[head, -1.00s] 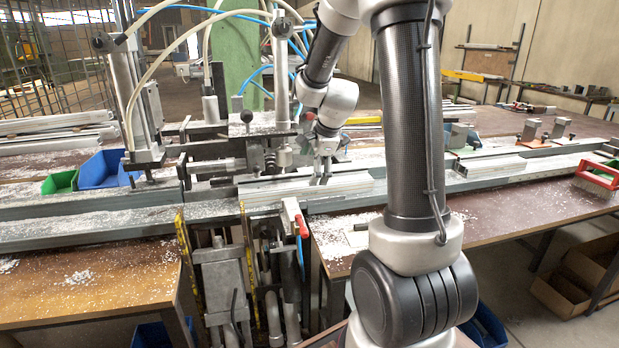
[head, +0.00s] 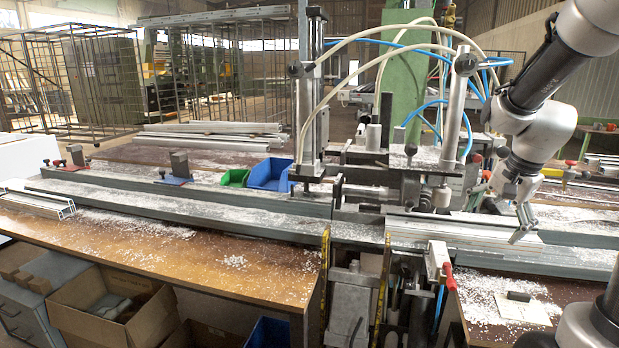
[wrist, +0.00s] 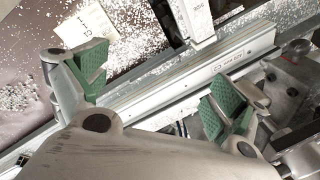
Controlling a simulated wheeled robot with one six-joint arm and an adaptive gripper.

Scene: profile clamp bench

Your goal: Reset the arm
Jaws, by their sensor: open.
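My gripper (head: 523,228) is at the right of the head view, low over the right part of a silvery aluminium profile (head: 440,228) in the clamp bench (head: 372,198). In the wrist view my gripper (wrist: 154,92) is open, its two green-padded fingers spread wide. The profile (wrist: 205,78) runs diagonally behind the fingers in that view, and nothing is held between the pads. I cannot tell how much height separates the fingertips from the profile.
A red-handled clamp (head: 440,262) stands at the bench's front edge. Blue (head: 270,175) and green (head: 235,178) bins sit behind the rail. Hoses arch over the vertical cylinders left of my arm. White chips litter the wooden table (head: 170,250); a cardboard box (head: 105,318) stands below.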

